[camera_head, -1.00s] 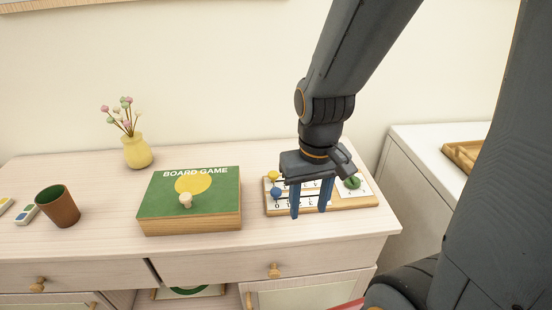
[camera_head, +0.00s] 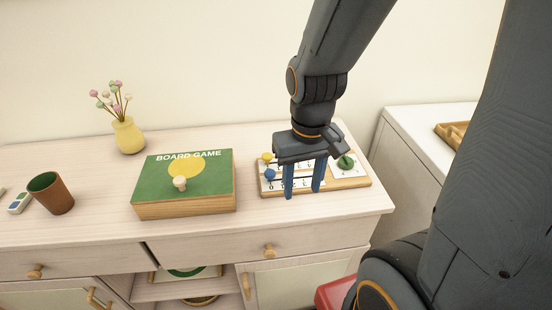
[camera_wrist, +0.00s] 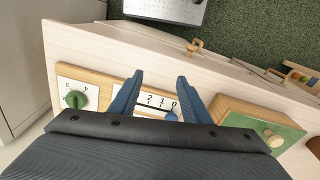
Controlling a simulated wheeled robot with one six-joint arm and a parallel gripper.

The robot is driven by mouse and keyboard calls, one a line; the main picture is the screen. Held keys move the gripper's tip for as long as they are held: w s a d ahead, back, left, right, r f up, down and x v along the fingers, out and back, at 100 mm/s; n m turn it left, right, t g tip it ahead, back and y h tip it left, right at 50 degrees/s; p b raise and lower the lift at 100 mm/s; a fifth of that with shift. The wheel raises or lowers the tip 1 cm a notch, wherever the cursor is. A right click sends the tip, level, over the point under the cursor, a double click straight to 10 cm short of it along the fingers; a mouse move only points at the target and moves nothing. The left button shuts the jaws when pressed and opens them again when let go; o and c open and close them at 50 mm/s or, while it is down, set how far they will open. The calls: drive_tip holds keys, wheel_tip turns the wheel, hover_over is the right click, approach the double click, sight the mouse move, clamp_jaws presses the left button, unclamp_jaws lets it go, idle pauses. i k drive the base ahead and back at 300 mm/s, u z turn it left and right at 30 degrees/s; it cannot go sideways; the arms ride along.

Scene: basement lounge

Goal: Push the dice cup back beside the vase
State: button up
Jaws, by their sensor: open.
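The dice cup (camera_head: 51,194) is brown with a green inside. It stands upright, slightly tilted in view, near the left front of the dresser top. The yellow vase (camera_head: 128,136) with pink, white and green flowers stands behind it and to the right, near the wall. A clear gap separates cup and vase. My gripper (camera_head: 303,194) has two blue fingers, spread open and empty, over the wooden score board at the right end of the dresser, far from the cup.
A green board game box (camera_head: 185,207) with a pale knob-like piece on top stands between my gripper and the cup. The score board (camera_head: 330,184) lies below my fingers. Small domino-like tiles (camera_head: 19,202) lie left of the cup. A white cabinet (camera_head: 405,150) stands right.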

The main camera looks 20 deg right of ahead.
sight(53, 195)
drive_tip(key=z, duration=0.05)
drive_tip(key=k, duration=1.05)
drive_tip(key=u, duration=1)
drive_tip(key=i, duration=0.9)
drive_tip(key=u, duration=1.65)
drive_tip(key=i, duration=1.85)
drive_tip(key=z, duration=0.05)
